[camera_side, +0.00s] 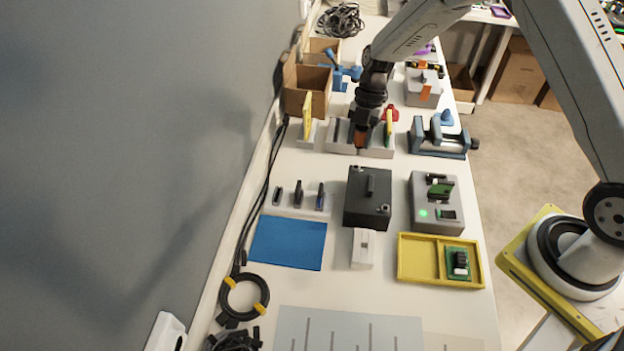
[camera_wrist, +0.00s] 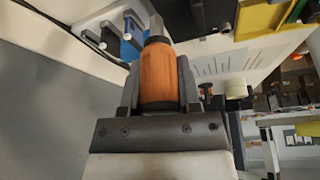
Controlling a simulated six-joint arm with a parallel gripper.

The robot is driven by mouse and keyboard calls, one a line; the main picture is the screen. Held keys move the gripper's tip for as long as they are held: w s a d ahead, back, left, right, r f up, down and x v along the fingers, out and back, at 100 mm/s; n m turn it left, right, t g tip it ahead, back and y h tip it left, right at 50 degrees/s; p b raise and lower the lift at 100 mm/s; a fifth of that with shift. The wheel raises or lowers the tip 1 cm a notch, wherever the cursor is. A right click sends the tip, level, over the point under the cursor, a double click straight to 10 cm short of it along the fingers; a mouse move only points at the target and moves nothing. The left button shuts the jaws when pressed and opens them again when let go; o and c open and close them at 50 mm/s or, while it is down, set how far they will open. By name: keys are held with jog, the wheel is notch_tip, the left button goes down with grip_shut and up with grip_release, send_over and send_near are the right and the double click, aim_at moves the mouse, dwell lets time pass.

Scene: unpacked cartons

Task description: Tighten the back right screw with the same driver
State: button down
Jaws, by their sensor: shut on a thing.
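My gripper (camera_side: 362,125) is shut on an orange-handled driver (camera_side: 360,139), held over the grey rack (camera_side: 377,152) behind the black box. In the wrist view the orange handle of the driver (camera_wrist: 158,82) sits between both fingers of my gripper (camera_wrist: 158,95), with a grey collar beyond it. The black box (camera_side: 358,206) has a raised handle on its lid and small light screw heads near its corners, one at the front right (camera_side: 384,209). How deep each screw sits is too small to tell. The driver's tip is hidden in the side view.
A grey unit with a green light (camera_side: 424,225) stands right of the box. A yellow tray (camera_side: 415,279) holding a green board and a white block (camera_side: 362,258) lie in front. A slotted holder (camera_side: 284,208) stands left. A blue vise (camera_side: 438,150) stands behind right.

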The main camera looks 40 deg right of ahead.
aim_at(357, 151)
jog(key=shift+f, duration=1.2)
jog(key=shift+f, duration=1.3)
jog(key=m+t, duration=0.1)
jog(key=m, duration=0.2)
jog(key=shift+m+y, duration=0.3)
jog(key=m+t, duration=0.1)
jog(key=m, duration=0.3)
jog(key=shift+w+t, duration=0.2)
jog(key=shift+t, duration=0.2)
jog(key=shift+n+g, duration=0.3)
jog(key=shift+n, duration=0.6)
jog(key=shift+r, duration=0.1)
jog(key=shift+r, duration=2.2)
